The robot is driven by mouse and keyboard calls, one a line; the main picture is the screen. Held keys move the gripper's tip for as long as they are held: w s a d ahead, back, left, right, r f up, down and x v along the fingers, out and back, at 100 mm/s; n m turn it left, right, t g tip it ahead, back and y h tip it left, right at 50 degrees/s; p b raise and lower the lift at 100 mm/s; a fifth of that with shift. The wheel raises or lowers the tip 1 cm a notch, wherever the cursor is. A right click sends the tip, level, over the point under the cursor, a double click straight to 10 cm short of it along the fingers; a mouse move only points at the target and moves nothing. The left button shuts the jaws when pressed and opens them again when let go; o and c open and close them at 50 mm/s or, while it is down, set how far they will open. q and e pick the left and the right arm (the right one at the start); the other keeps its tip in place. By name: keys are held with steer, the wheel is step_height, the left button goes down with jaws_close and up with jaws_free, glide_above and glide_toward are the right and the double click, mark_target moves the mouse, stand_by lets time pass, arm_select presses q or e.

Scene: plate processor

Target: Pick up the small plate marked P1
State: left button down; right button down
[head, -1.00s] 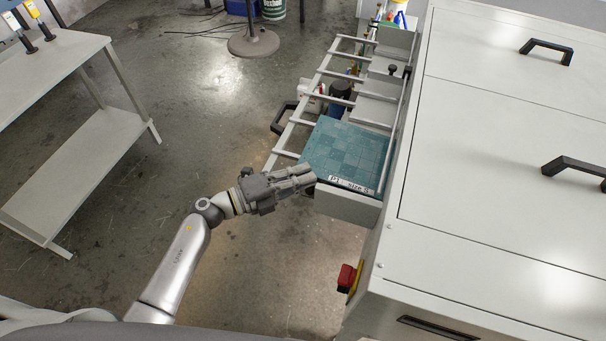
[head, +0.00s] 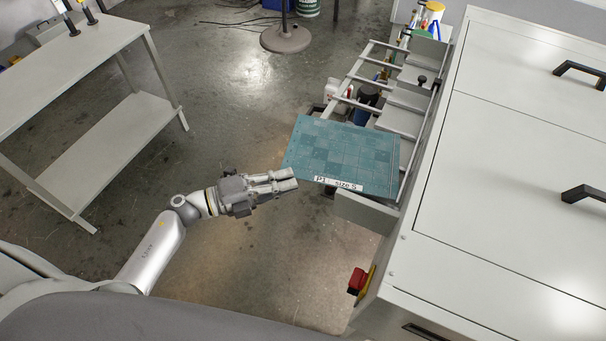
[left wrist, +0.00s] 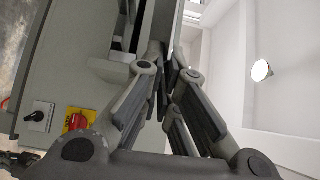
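The teal plate marked P1, size S (head: 345,155), is in the head view, raised above the near end of the pulled-out drawer (head: 365,211) and overhanging its left rail. My left gripper (head: 294,180) is at the plate's near left corner, and its fingers look closed on that edge. In the left wrist view the fingers (left wrist: 166,78) come close together around a thin edge-on strip, which looks like the plate. The exact contact is hard to see. My right gripper is not in view.
The white processor cabinet (head: 520,170) fills the right side, with a red switch (head: 357,281) on its near face. A two-level table (head: 75,75) stands at the left. Bottles and dividers sit in the drawer's far part. The floor between is clear.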

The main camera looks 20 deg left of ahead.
arm_select(q)
steer(key=s+a, duration=0.1)
steer(key=a+r, duration=0.1)
steer(key=s+a, duration=0.1)
steer(key=shift+s+a+r+p, duration=0.3)
steer(key=shift+r+p, duration=0.05)
steer(key=shift+r, duration=0.05)
